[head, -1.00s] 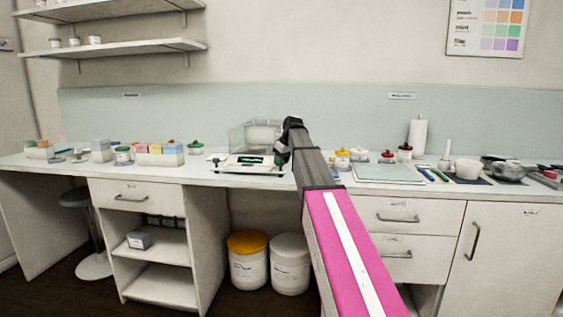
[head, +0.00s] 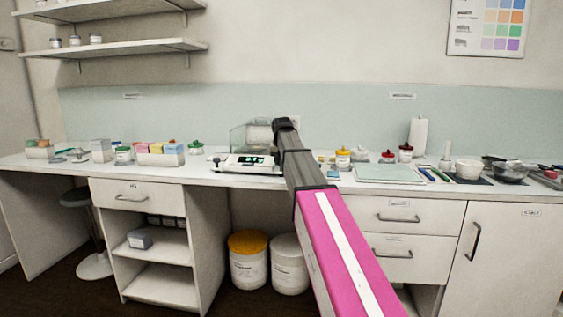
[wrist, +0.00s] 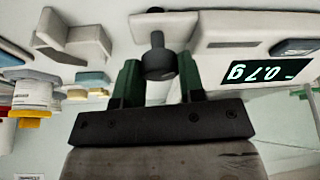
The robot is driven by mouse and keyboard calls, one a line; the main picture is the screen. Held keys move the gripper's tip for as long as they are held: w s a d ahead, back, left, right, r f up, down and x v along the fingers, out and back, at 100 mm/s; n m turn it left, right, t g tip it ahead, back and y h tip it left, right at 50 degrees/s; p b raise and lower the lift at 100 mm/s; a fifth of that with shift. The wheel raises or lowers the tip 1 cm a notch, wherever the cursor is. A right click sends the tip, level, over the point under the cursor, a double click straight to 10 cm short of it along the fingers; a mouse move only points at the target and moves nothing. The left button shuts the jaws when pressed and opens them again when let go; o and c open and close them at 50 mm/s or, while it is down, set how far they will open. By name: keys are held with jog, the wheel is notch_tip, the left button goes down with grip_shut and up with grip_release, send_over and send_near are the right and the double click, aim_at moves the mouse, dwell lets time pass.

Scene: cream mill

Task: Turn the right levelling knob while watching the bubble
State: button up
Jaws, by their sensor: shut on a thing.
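The white balance (head: 232,161) stands on the counter, with a clear draft shield behind its lit display (head: 252,161). In the wrist view the display (wrist: 268,71) appears upside down and seems to read -0.7 g. The dark right levelling knob (wrist: 158,63) shows at the balance's edge, on a short stem. My gripper (wrist: 160,76) has its green fingers on both sides of the knob and is shut on it. In the head view my arm hides the gripper and this knob. I cannot make out the bubble in either view.
Right of my arm stand a yellow-lidded jar (head: 343,158), a red-lidded jar (head: 405,152) and a pale green mat (head: 385,174). A green-lidded jar (head: 196,147) stands left of the balance. Two tubs, one with a yellow lid (head: 247,243), stand under the counter.

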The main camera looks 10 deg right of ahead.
jog(key=shift+m, duration=0.7)
jog(key=shift+h, duration=0.3)
jog(key=o, duration=0.9)
jog(key=v, duration=1)
jog(key=shift+a+r, duration=0.1)
jog(key=shift+r, duration=0.3)
jog(key=shift+s, duration=0.1)
